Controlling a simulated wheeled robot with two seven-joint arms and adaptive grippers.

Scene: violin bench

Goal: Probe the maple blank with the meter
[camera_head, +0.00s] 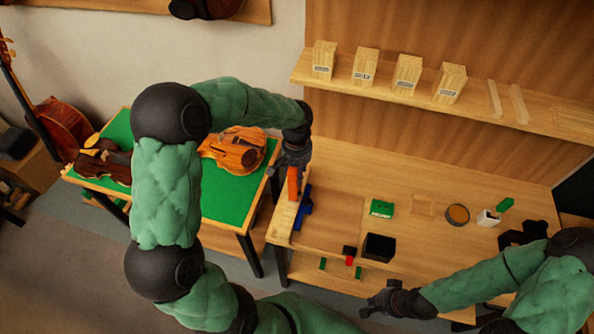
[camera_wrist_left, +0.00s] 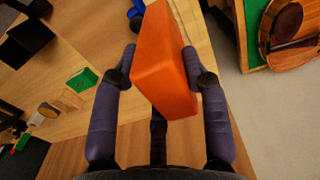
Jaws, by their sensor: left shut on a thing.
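My left gripper (camera_head: 291,160) is shut on an orange block-shaped meter (camera_head: 293,184). In the left wrist view, the meter (camera_wrist_left: 163,62) sits between the two fingers of that gripper (camera_wrist_left: 160,65). It is held over the left end of the bench, above or beside a pale wood board (camera_head: 284,220); I cannot tell whether they touch. The pale board also shows behind the meter in the left wrist view (camera_wrist_left: 196,22). Several labelled wood blocks (camera_head: 365,67) stand on the shelf; their labels are too small to read. My right gripper (camera_head: 377,300) is at the bench's front, its jaws unclear.
A blue tool (camera_head: 303,208) lies close right of the pale board. A green box (camera_head: 382,208), a black bin (camera_head: 379,247), a round tin (camera_head: 457,214) and a white holder (camera_head: 488,217) stand on the bench. A violin body (camera_head: 236,150) lies on the green table.

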